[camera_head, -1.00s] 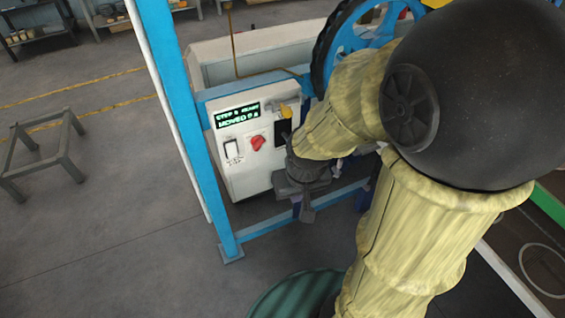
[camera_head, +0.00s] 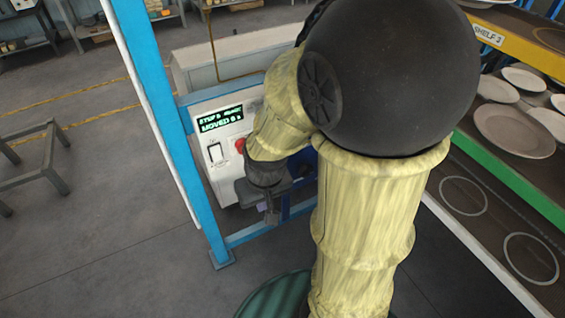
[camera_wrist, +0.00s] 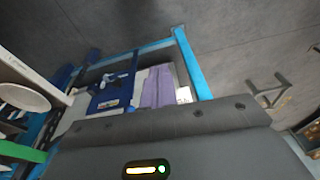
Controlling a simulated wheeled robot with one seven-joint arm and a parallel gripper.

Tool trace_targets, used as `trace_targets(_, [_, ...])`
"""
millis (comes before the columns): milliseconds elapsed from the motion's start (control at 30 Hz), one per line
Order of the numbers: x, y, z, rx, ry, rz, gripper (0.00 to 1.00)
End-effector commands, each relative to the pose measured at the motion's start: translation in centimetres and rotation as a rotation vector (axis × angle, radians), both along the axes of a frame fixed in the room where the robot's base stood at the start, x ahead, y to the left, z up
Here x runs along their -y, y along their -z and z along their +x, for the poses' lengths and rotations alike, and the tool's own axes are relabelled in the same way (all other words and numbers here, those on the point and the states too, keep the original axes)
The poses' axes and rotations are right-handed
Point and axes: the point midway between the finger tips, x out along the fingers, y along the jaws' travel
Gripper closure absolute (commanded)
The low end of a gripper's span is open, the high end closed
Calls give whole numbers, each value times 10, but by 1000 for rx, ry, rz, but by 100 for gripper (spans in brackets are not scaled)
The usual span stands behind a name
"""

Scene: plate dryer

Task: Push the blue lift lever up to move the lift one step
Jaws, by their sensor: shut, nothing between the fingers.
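A dark blue panel (camera_wrist: 110,92) with a white label shows in the wrist view, inside the light blue frame. A small blue handle-like part (camera_wrist: 122,79) stands on it and looks like the lift lever; its exact position is unclear. In the head view my arm hides the lever. My gripper (camera_head: 271,213) points down in front of the control box, beside the lower blue rail. It is shut and empty. In the wrist view its dark housing fills the bottom and the fingertips are not clear. I cannot tell whether it touches anything.
The white control box (camera_head: 222,160) has a lit screen (camera_head: 220,118), a white switch and a red knob. A blue post (camera_head: 165,110) stands at its left. Plates (camera_head: 515,130) lie on racks at the right. A purple cloth-like piece (camera_wrist: 158,87) hangs beside the panel.

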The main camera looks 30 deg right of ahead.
Motion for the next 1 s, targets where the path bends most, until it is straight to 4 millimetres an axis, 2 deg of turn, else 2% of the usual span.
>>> trace_targets(33, [1,17,0,-41,24,15,100])
trace_targets(233, [-3,81,-1,-256,145,143,100])
trace_targets(500, [-26,160,5,-537,322,457,100])
trace_targets(767, [-49,211,33,-713,477,879,100])
trace_targets(900, [-52,229,59,-755,558,1151,100])
trace_targets(1000, [-47,239,82,-756,611,1360,100])
